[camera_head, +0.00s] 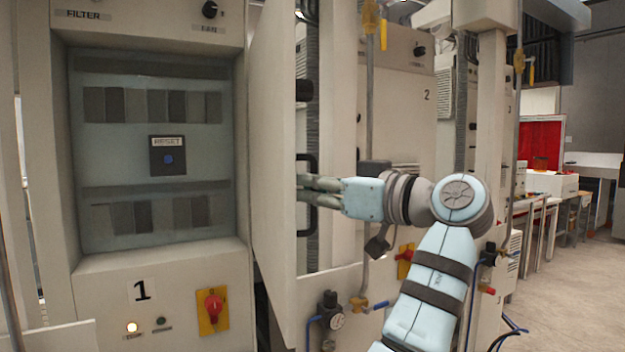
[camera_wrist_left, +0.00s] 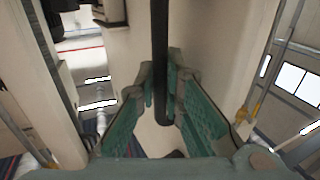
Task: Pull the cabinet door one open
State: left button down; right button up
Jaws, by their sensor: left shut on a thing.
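Cabinet one (camera_head: 142,290), marked "1", stands at the left in the head view. A pale upright door panel (camera_head: 274,180) stands at its right side, seen at a steep angle; where it is hinged is not clear. A black vertical bar handle (camera_head: 308,222) sits on the panel's right side. My left gripper (camera_head: 312,191) reaches in from the right and is shut around the handle. In the left wrist view the dark handle bar (camera_wrist_left: 160,60) runs between the green finger pads of my left gripper (camera_wrist_left: 165,105). My right gripper is not in view.
A cabinet marked "2" (camera_head: 405,85) stands behind my arm. A pressure gauge (camera_head: 332,318) with blue and yellow fittings is low beside the panel. A red knob (camera_head: 213,308) sits on cabinet one. Open floor (camera_head: 565,290) lies at the right.

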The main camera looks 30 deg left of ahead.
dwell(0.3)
pick_arm(q)
jog(key=c, duration=1.7)
grip_release()
jog(key=shift+d, duration=0.1)
